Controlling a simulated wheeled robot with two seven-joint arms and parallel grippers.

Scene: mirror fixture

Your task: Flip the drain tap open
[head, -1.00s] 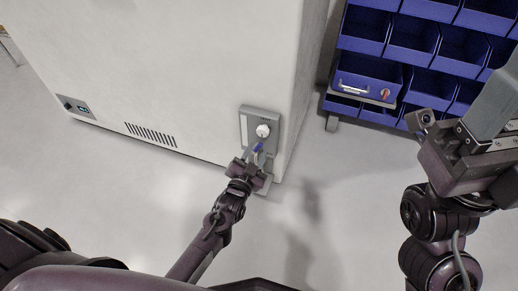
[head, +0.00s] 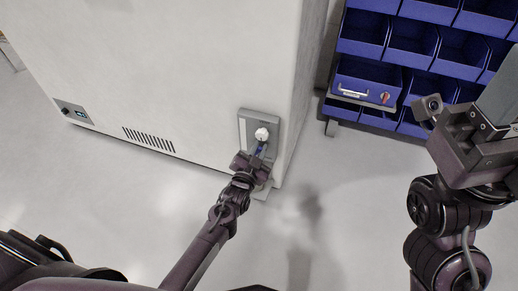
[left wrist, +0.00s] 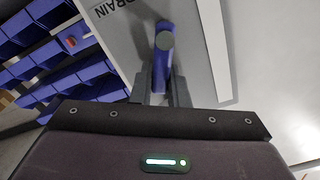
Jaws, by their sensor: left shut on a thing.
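The drain tap has a blue lever (left wrist: 162,60) on a grey panel (left wrist: 200,60) marked "DRAIN" in the left wrist view. In the head view the panel (head: 243,125) is low on the white cabinet's face, near its right edge, and the blue lever (head: 260,149) hangs below a white round knob (head: 262,134). My left gripper (head: 256,158) is at the lever's lower end. Its fingers (left wrist: 162,88) are shut on the lever, one on each side, and hide its lower part. My right gripper (head: 475,140) is at the right, away from the panel; its jaws cannot be made out.
Blue bins (head: 412,42) stand in a rack at the upper right, with a blue box (head: 365,82) in front. The floor between is clear.

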